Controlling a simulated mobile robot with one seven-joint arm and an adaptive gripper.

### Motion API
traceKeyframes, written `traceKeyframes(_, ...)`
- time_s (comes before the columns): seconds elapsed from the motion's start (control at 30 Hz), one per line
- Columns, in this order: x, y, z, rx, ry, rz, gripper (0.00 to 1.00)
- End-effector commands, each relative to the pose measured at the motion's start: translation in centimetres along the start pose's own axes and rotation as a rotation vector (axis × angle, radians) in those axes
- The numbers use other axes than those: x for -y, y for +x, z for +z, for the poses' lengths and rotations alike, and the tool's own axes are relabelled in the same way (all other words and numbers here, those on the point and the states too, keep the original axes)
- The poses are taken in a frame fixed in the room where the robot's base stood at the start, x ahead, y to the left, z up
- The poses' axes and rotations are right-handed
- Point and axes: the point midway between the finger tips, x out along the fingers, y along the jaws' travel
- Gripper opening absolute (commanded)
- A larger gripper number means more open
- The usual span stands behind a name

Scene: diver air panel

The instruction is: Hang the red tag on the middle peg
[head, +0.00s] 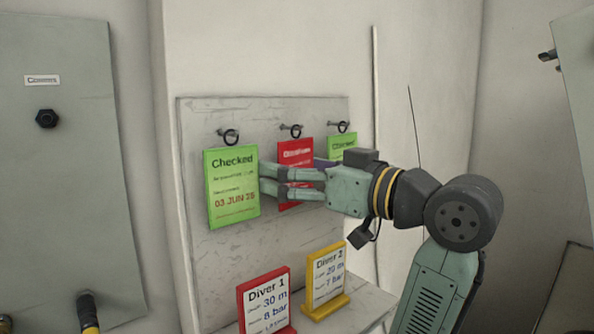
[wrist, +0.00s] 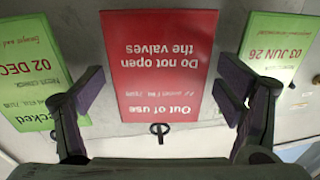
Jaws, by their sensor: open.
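The red tag (head: 295,152) hangs by its black ring from the middle peg (head: 287,128) of the board, upright and flat against it. In the wrist view the red tag (wrist: 158,65) appears upside down and reads "Out of use, Do not open the valves"; its ring (wrist: 159,129) shows below it. My gripper (head: 292,177) is open in front of the red tag and hides part of it in the head view. In the wrist view my gripper's fingers (wrist: 160,88) stand apart, one on each side of the tag, with nothing held.
Green tags hang on the left peg (head: 231,187) and right peg (head: 342,146), close beside my fingers. Below, a red Diver 1 sign (head: 265,300) and a yellow Diver 2 sign (head: 325,277) stand on a ledge. A grey cabinet (head: 60,190) is at the left.

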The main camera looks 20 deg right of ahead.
Motion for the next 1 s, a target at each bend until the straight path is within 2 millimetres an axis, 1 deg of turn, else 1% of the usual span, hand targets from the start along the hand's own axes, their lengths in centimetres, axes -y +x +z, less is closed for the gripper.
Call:
traceKeyframes(0.23,0.0,0.0,0.0,0.000,0.000,0.000,0.87)
traceKeyframes(0.37,0.0,-0.8,0.0,-0.001,0.000,0.001,0.87)
traceKeyframes(0.47,-0.1,-2.4,-0.1,-0.002,0.000,0.004,0.87)
traceKeyframes(0.7,-0.1,-7.6,-0.1,-0.001,-0.002,0.004,0.87)
traceKeyframes(0.8,-0.1,-9.4,-0.1,-0.001,0.000,0.003,0.87)
traceKeyframes(0.9,0.0,-10.8,0.0,-0.001,0.000,0.002,0.87)
traceKeyframes(1.0,0.0,-11.6,0.0,0.000,0.000,0.001,0.87)
